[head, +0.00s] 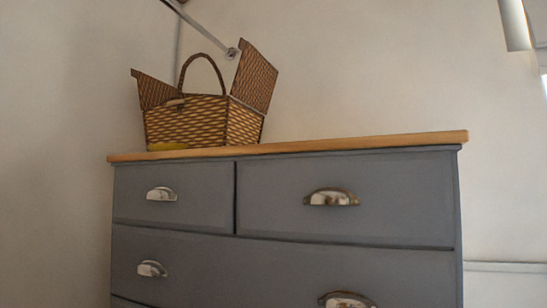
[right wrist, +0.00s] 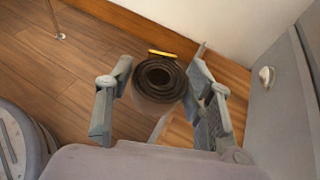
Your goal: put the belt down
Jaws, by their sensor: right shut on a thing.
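The belt (right wrist: 158,79) shows in the right wrist view as a dark brown, tightly wound roll with a hollow centre. My right gripper (right wrist: 160,88) has one finger on each side of it and is shut on it. The belt is held above a brown plank floor. The belt does not show in the head view. Neither of my grippers shows in the head view, and my left gripper is in no view.
A grey chest of drawers (head: 290,195) with a wooden top stands against the wall. An open wicker basket (head: 185,122) sits on its left end, with a yellow thing (head: 168,146) at its front. The top's right part is clear. The wrist view shows floor (right wrist: 80,60).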

